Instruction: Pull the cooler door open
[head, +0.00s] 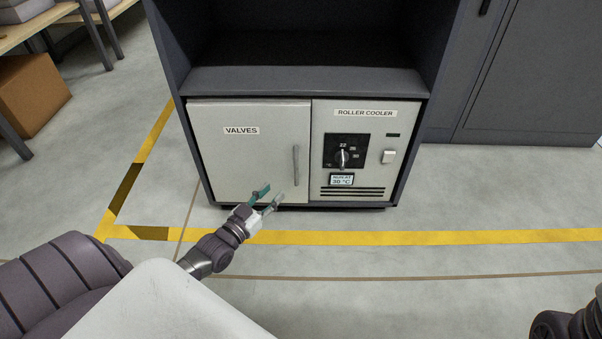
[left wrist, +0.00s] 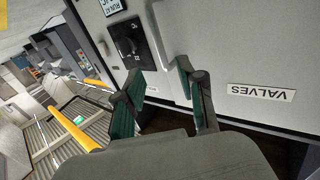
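The cooler door (head: 245,155) is a pale grey panel labelled VALVES at the left of the cooler unit, and it is shut. Its vertical bar handle (head: 296,165) is near its right edge. My left gripper (head: 269,195) is open and empty, low in front of the door, below and left of the handle. In the left wrist view the two green-padded fingers of my left gripper (left wrist: 157,78) are spread, with the handle (left wrist: 157,38) beyond the gap, apart from them. Part of my right arm shows at the lower right; its gripper is out of view.
The roller cooler panel (head: 365,150), with a dial and a white switch, adjoins the door on the right. A dark cabinet (head: 305,80) surrounds both. A cardboard box (head: 32,95) is at the far left. The floor with yellow tape (head: 400,238) is clear in front.

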